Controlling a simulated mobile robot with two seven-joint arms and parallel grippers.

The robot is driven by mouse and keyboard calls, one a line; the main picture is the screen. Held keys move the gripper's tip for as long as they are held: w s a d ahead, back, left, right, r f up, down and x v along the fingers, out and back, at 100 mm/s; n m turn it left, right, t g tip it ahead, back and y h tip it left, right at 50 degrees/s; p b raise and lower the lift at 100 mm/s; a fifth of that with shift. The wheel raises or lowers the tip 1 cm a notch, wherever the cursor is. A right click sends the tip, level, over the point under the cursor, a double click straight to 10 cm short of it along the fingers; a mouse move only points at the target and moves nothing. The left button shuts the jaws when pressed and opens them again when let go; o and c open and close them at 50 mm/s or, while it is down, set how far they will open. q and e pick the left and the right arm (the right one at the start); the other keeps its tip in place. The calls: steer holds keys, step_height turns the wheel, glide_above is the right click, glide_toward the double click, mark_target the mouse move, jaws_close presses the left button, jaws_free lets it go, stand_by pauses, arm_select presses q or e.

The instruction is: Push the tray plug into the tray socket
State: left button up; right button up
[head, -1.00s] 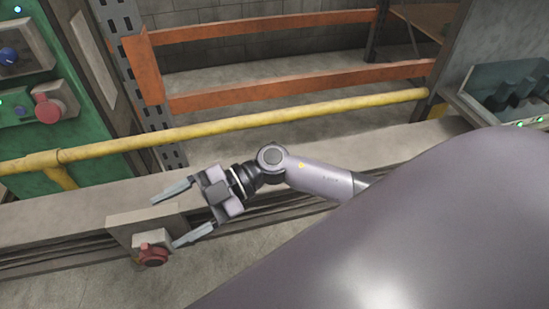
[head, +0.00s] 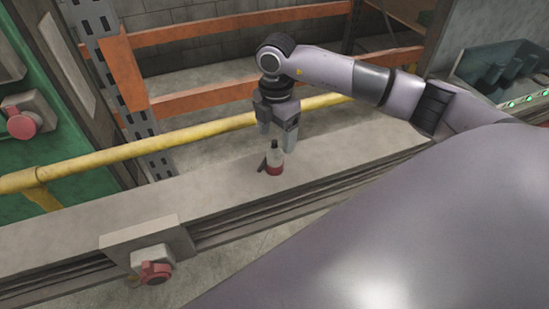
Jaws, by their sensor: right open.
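My right gripper (head: 277,138) is open and points down over the grey ledge, with its fingers just above and around the top of a small upright object (head: 274,164). That object has a pale body, a dark top and a red base; a dark piece beside it is too small to make out. I cannot tell whether it is the tray plug. A tray-like dark bin (head: 508,68) with a row of green lights along its front edge stands at the right; no socket can be made out clearly in it. My left gripper is not in view.
The grey ledge (head: 215,190) is otherwise clear. A yellow rail (head: 190,143) and orange shelf beams (head: 210,96) run behind it. A grey box with a red knob (head: 153,270) is on its front. A green cabinet with a red button (head: 22,125) stands left.

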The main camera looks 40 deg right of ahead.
mark_target(276, 154)
steer(key=shift+f, duration=0.1)
steer(key=shift+f, duration=0.9)
steer(key=shift+f, duration=0.1)
step_height(276, 154, down, 5)
steer(key=shift+f, duration=0.1)
steer(key=c, duration=1)
steer(key=shift+o, duration=0.2)
